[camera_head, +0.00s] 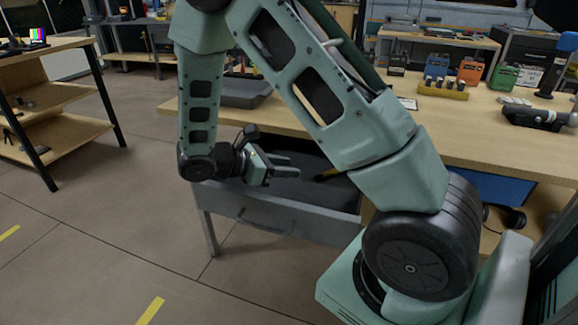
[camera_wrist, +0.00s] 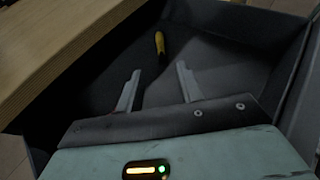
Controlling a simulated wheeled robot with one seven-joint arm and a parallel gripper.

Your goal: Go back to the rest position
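My gripper (camera_head: 287,166) is over the open grey drawer (camera_head: 260,215) under the wooden workbench. Its two fingers are apart with nothing between them, as the wrist view also shows (camera_wrist: 158,82). A yellow-handled tool (camera_wrist: 160,44) lies on the dark drawer floor beyond the fingertips. It shows in part in the head view (camera_head: 325,175), beside my arm. My forearm and elbow hide part of the drawer and bench.
The workbench (camera_head: 475,140) carries a grey tray (camera_head: 243,92), a yellow rack (camera_head: 443,90), coloured boxes and a dark tool (camera_head: 535,117). A wooden shelf unit (camera_head: 60,95) stands at left. The floor between shelf and drawer is clear.

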